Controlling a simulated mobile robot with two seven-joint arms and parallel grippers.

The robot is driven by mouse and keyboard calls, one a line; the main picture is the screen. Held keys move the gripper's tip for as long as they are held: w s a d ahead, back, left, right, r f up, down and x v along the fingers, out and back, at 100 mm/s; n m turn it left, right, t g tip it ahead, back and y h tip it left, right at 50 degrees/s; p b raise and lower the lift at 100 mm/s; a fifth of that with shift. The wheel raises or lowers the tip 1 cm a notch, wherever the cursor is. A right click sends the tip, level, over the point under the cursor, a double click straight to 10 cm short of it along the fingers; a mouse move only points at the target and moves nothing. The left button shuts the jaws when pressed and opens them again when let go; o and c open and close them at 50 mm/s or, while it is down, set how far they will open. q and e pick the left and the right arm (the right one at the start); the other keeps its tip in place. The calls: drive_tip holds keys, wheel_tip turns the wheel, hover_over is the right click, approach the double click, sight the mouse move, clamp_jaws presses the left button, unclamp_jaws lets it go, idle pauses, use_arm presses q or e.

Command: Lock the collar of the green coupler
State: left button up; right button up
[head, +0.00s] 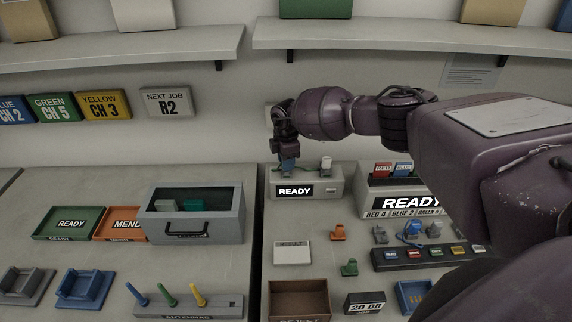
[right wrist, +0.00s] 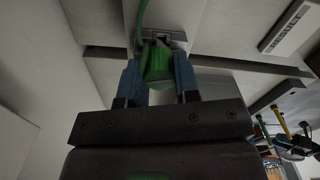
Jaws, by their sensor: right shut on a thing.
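The green coupler (right wrist: 159,66) shows in the right wrist view as a green cylinder with a green cable running up from it. It sits against a pale block with a dark slot. My right gripper (right wrist: 159,80) has its two blue fingers on either side of the coupler and is shut on it. In the head view, my right gripper (head: 287,166) points down at the left end of the grey box with the READY display (head: 307,190); it hides the coupler there. I cannot tell how the collar is turned. My left gripper is not in view.
A grey connector (head: 326,165) stands on the box's right end. A larger READY unit (head: 378,200) is to the right. An orange piece (head: 338,232) and a green piece (head: 349,267) stand in front, near a RESULT plate (head: 292,252). A drawer box (head: 197,226) is at left.

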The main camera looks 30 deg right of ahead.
drive_tip(key=shift+s+f+m+p, duration=0.1)
drive_tip(key=shift+m+p, duration=1.2)
drive_tip(key=shift+m, duration=0.5)
drive_tip(key=shift+f, duration=0.1)
drive_tip(key=shift+m, duration=0.6)
drive_tip(key=o, duration=0.8)
drive_tip(key=shift+r, duration=0.2)
drive_tip(key=shift+r, duration=2.9)
